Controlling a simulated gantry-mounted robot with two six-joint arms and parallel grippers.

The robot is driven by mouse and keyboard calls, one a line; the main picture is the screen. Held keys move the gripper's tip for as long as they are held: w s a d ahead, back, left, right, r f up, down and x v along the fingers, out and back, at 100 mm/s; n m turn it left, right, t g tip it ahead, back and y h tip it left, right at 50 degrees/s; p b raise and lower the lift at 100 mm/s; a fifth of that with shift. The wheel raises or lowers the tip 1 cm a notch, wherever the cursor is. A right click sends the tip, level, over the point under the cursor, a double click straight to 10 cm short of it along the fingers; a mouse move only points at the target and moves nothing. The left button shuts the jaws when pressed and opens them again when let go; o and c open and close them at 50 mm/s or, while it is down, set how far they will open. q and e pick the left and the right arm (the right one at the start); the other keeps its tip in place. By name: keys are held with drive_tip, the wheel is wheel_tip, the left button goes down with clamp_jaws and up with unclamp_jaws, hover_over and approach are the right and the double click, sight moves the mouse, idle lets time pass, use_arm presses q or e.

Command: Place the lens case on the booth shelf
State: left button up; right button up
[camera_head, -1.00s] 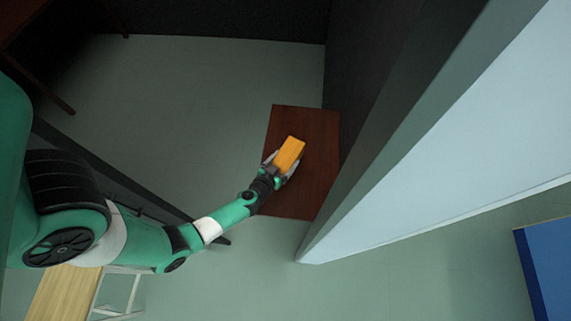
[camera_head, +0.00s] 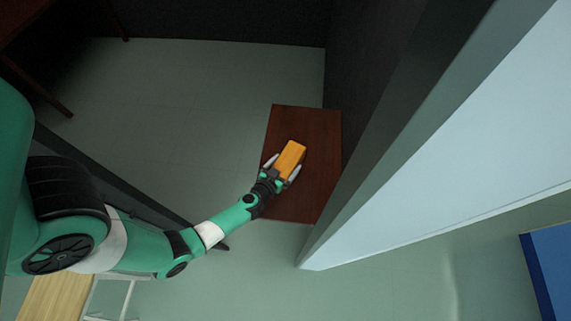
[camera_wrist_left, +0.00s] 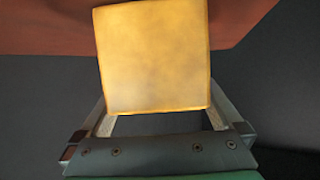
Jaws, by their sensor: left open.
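The lens case, an orange-yellow block (camera_head: 290,158), rests on the dark reddish-brown booth shelf (camera_head: 308,195). My left gripper (camera_head: 282,171) is open, with its fingers spread on either side of the near end of the case. In the left wrist view the case (camera_wrist_left: 152,55) fills the upper middle, and a gap shows between it and the fingers (camera_wrist_left: 160,118). The shelf (camera_wrist_left: 50,25) shows behind it there. My right gripper is in neither view.
A tall pale partition wall (camera_head: 440,150) stands close to the right of the shelf, with a dark wall (camera_head: 355,70) behind it. Open floor (camera_head: 200,110) lies to the left. A blue panel (camera_head: 550,265) is at the far right, and a wooden surface (camera_head: 55,295) at the lower left.

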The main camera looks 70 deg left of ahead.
use_arm(q)
drive_tip(key=shift+s+d+r, duration=0.2)
drive_tip(key=shift+s+r, duration=0.05)
drive_tip(key=shift+r, duration=0.05)
drive_tip(key=p+v, duration=0.4)
drive_tip(key=v, duration=0.7)
drive_tip(key=shift+s+d, duration=0.15)
